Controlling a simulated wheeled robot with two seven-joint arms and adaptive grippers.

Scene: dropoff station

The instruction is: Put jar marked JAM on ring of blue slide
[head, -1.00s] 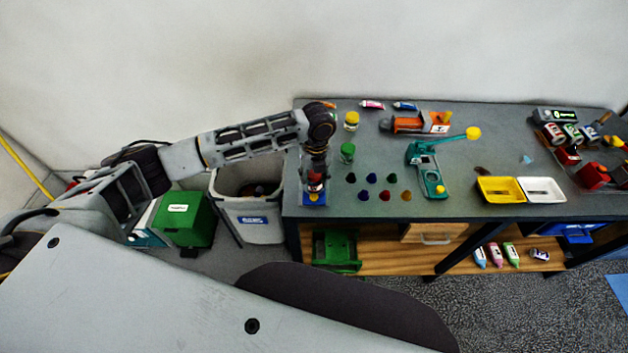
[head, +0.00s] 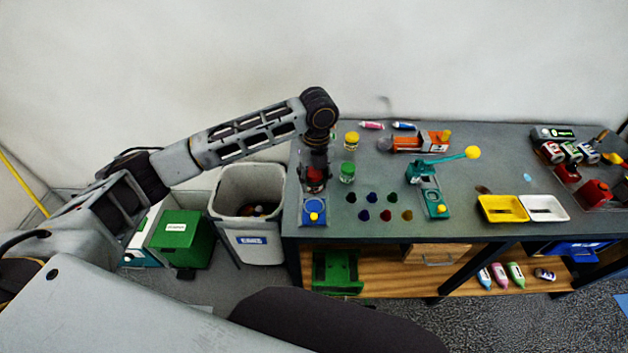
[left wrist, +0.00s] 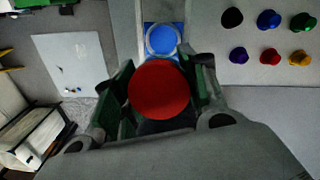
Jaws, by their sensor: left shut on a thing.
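My left gripper (head: 315,178) is shut on a jar with a red lid (left wrist: 160,90). The jar also shows dark red in the head view (head: 315,184), mostly hidden by the gripper. Its marking cannot be read. The blue slide (head: 307,219) lies at the table's front left edge, with a yellow knob on it. In the left wrist view, the slide's pale ring (left wrist: 163,38) shows just beyond the red lid. The jar appears beside the ring in that view, not over it; its height is hard to judge. My right gripper is not in view.
Jars with yellow (head: 351,139) and green (head: 347,170) lids stand right of the gripper. Several coloured knobs (head: 385,198) and a teal device (head: 428,180) lie farther right. A grey bin (head: 240,241) stands left of the table (head: 460,218).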

